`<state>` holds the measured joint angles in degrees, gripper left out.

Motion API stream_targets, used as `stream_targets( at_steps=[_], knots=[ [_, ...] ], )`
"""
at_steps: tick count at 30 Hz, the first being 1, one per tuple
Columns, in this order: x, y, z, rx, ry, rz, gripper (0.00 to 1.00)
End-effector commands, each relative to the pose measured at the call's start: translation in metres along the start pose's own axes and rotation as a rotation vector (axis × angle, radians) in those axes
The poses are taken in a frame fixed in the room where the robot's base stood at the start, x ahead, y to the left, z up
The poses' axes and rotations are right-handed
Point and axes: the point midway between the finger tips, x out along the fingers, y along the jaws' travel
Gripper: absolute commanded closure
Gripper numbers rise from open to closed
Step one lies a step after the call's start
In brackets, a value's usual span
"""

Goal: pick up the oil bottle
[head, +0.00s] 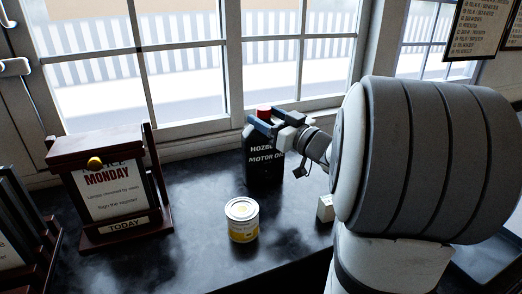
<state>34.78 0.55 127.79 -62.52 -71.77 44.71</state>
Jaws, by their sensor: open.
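The oil bottle (264,172) is black with white "MOTOR OIL" lettering and a red cap (263,112). It stands upright on the dark counter near the window. My gripper (262,126) is at the upper part of the bottle, just below the cap, and hides part of it. The gripper is open. I cannot tell whether its fingers touch the bottle or stand in front of it.
A white and yellow can (242,220) stands in front of the bottle. A small white block (325,208) is to its right. A wooden "MONDAY" sign stand (112,190) is at left. The window (200,70) is close behind. Bare counter (195,190) lies left of the bottle.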

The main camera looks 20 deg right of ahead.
Motion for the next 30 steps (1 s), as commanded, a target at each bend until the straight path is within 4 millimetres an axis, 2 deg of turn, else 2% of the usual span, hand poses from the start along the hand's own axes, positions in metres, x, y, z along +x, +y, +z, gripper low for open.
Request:
stream_targets(
  at_steps=[9, 18, 30],
  knots=[
    [0.039, 0.013, -0.005, -0.001, 0.000, 0.013, 0.39],
    [0.043, 0.015, -0.004, -0.003, 0.000, 0.020, 0.39],
    [0.042, 0.016, -0.004, -0.003, 0.000, 0.020, 0.72]
  ],
)
